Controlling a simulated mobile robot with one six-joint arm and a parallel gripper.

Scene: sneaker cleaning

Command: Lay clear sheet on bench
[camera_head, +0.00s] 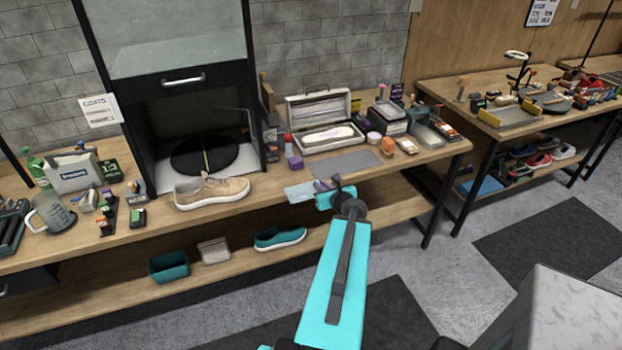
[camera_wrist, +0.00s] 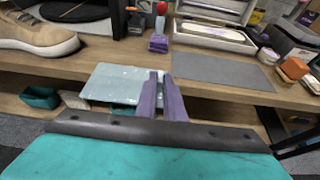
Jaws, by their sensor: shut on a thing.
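A pale translucent sheet (camera_wrist: 122,82) is held between the purple fingers of my gripper (camera_wrist: 160,88) in the wrist view. The sheet sticks out mostly to the left of the fingers, around the bench's front edge. In the head view the sheet (camera_head: 302,191) shows at the tip of my gripper (camera_head: 331,187), by the front edge of the wooden bench (camera_head: 262,188). I cannot tell whether the sheet touches the bench. The fingers are shut on the sheet and cover its right part in the wrist view.
A tan sneaker (camera_head: 212,191) stands left on the bench. A grey mat (camera_head: 346,163) lies right of the sheet, with an open case (camera_head: 320,118) behind it. A purple-based bottle (camera_head: 292,156) stands behind the sheet. A teal shoe (camera_head: 280,238) is on the lower shelf.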

